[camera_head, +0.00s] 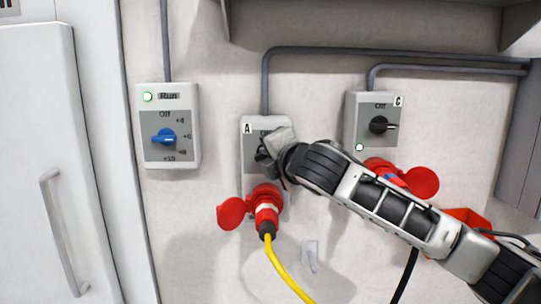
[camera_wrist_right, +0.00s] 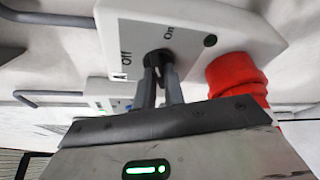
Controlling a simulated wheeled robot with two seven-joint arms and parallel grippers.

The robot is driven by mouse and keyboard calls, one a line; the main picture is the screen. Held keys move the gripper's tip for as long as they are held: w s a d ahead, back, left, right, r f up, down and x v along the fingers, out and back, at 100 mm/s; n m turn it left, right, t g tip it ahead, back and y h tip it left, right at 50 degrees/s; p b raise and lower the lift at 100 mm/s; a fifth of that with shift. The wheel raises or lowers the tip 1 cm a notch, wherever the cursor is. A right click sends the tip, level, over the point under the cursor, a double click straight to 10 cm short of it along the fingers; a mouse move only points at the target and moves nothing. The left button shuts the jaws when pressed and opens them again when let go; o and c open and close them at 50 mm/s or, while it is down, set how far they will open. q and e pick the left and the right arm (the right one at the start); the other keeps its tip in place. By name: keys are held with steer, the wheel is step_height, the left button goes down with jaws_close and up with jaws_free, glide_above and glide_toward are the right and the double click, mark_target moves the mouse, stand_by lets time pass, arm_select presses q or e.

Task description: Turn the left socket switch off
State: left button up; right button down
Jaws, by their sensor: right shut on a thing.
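The left socket box (camera_head: 248,175), marked A, is a grey-white box on the wall, and its upper right is hidden by my gripper. In the wrist view the box (camera_wrist_right: 230,38) carries "Off" and "On" marks around a black switch knob (camera_wrist_right: 155,57). My right gripper (camera_head: 266,154) is at this switch, with its fingers closed on the knob; the fingers also show in the wrist view (camera_wrist_right: 161,78). The fingers cover part of the knob, so I cannot tell exactly which way it points. My left gripper is not in view.
A red plug (camera_head: 266,205) with a yellow cable (camera_head: 283,270) sits below box A. Box C (camera_head: 362,109) with a black knob (camera_head: 379,125) is to the right. A box with a blue knob (camera_head: 165,136) is to the left. A white cabinet (camera_head: 45,150) stands far left.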

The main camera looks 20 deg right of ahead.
steer(key=n+g+h, duration=0.1)
steer(key=n, duration=0.1)
steer(key=n+g+h, duration=0.1)
steer(key=n, duration=0.2)
steer(key=shift+a+r, duration=0.2)
steer(key=n+h, duration=0.2)
steer(key=n+g+h, duration=0.1)
steer(key=n, duration=0.1)
steer(key=shift+w+a, duration=0.1)
steer(key=shift+a, duration=0.15)
steer(key=shift+n, duration=0.3)
stand_by(0.4)
steer(key=c, duration=1.5)
jaws_free()
steer(key=shift+r, duration=0.1)
steer(key=b+v, duration=0.2)
steer(key=v, duration=1.4)
steer(key=shift+w+a+b, duration=0.1)
steer(key=shift+b, duration=0.3)
